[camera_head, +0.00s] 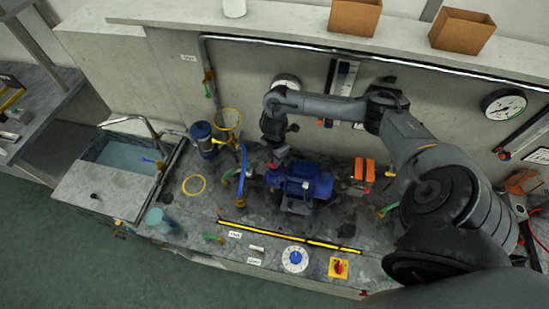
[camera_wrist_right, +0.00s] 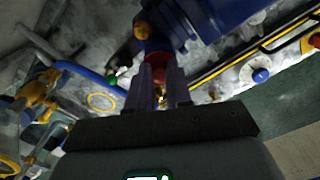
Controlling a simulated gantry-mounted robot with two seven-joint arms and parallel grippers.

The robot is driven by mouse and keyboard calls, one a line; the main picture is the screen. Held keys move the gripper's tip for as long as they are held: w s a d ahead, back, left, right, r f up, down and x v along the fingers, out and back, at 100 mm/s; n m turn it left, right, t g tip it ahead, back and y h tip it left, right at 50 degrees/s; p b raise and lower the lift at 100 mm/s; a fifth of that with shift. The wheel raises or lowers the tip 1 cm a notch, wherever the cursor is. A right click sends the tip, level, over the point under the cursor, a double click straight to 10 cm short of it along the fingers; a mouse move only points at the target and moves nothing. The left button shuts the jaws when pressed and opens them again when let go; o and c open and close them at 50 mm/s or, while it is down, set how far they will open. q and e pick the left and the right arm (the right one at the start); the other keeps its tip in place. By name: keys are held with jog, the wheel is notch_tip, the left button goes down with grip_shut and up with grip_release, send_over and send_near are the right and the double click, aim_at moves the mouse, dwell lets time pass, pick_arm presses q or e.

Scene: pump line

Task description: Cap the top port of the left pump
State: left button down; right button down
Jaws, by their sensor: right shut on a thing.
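The blue pump (camera_head: 303,182) stands near the middle of the bench, left of an orange unit (camera_head: 363,170). My right gripper (camera_head: 274,160) reaches down over the pump's left end, its fingers pointing down. In the right wrist view its fingers (camera_wrist_right: 157,82) are closed around a small red cap (camera_wrist_right: 157,58), close to the blue pump body (camera_wrist_right: 215,18). The cap also shows as a red spot in the head view (camera_head: 272,166). The gripper partly hides the port, so I cannot tell whether the cap touches it. My left gripper is not in view.
A yellow ring (camera_head: 194,185) lies left of the pump, beside a blue cylinder (camera_head: 202,138) and a yellow-rimmed funnel (camera_head: 228,119). A sink (camera_head: 125,152) is at the far left. A dial (camera_head: 294,259) and red knob (camera_head: 339,267) sit along the front edge.

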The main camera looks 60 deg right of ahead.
jog(key=shift+f, duration=0.5)
dwell(0.4)
jog(key=shift+d, duration=0.1)
dwell(0.6)
jog(key=shift+p, duration=0.35)
dwell(0.4)
jog(key=shift+f, duration=0.45)
dwell(0.4)
jog(key=c, duration=1)
grip_release()
